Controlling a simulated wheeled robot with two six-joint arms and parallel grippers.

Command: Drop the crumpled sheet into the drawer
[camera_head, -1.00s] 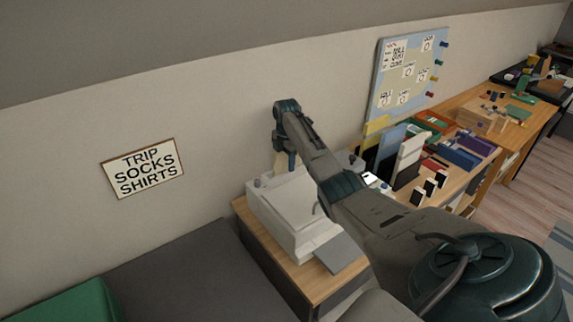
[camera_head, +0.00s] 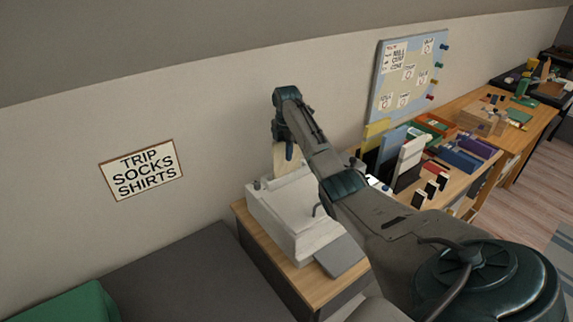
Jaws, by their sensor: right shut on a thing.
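My right gripper (camera_head: 287,150), on the arm coming in from the right, is above the back of a white machine (camera_head: 285,215). It is shut on a cream sheet-like piece (camera_head: 284,163), most likely the crumpled sheet. The piece hangs at the fingers, and its lower end is close to the machine's top; I cannot tell whether they touch. The machine stands on a wooden-topped cabinet (camera_head: 258,246). I cannot make out an open drawer; the cabinet's dark front is partly hidden by my arm. My left gripper is out of view.
A grey flap or tray (camera_head: 340,257) juts from the machine's front. Folders (camera_head: 410,155), coloured trays (camera_head: 468,155) and small black-and-white blocks crowd the desk to the right. A pinned board (camera_head: 405,80) and a sign (camera_head: 141,170) are on the wall. A dark grey surface (camera_head: 190,275) lies at left.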

